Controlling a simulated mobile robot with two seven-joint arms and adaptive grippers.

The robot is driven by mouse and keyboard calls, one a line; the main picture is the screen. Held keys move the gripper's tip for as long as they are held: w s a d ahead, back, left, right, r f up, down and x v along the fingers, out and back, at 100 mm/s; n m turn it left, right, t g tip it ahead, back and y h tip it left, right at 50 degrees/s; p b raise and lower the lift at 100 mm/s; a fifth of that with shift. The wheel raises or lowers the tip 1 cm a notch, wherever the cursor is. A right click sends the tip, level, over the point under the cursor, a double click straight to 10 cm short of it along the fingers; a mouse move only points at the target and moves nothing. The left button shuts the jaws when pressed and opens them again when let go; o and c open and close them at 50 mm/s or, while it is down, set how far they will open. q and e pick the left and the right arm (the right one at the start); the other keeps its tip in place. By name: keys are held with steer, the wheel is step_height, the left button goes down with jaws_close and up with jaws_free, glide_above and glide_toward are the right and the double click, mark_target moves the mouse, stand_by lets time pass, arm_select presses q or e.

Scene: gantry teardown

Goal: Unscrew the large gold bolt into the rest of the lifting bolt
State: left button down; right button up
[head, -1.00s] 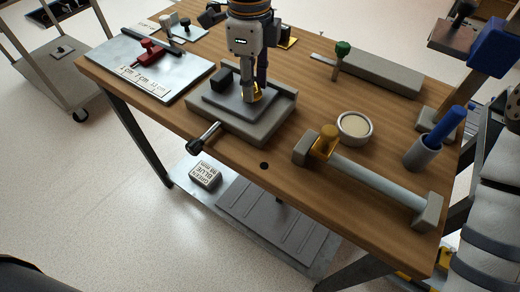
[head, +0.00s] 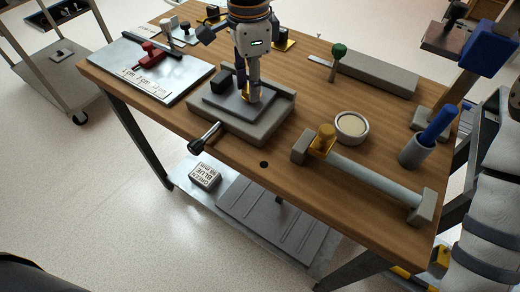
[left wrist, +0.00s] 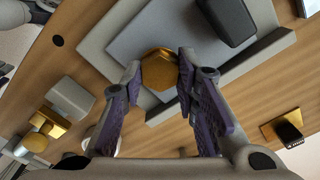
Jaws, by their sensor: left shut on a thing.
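The large gold bolt (left wrist: 159,70) has a hexagonal head and sits on the grey stepped block (head: 268,121). My left gripper (head: 248,94) comes down over it from above, with a finger on each side of its head; in the left wrist view the two fingertips (left wrist: 158,75) are closed against the bolt. In the head view the fingers hide most of the bolt, and only a gold edge (head: 246,93) shows. My right gripper is not in view. I cannot tell for certain which thing is the rest of the lifting bolt.
A yellow pad (left wrist: 267,133) with a black piece lies behind the block. A black-handled screw (head: 204,138) juts from the block's front. A rail with a gold slider (head: 323,141), a round dish (head: 352,127) and a grey cup (head: 415,152) stand to the right.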

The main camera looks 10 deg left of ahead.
arm_select(q)
steer(key=n, duration=0.4)
steer(key=shift+s+f+n, duration=0.15)
steer(key=shift+f+n, duration=0.1)
steer(key=shift+n, duration=0.95)
steer(key=n, duration=0.3)
steer(key=c, duration=1.2)
jaws_free()
steer(key=shift+r, duration=0.15)
steer(key=shift+r, duration=0.1)
step_height(320, 180, up, 12)
steer(key=shift+f, duration=0.15)
steer(key=shift+o, duration=0.2)
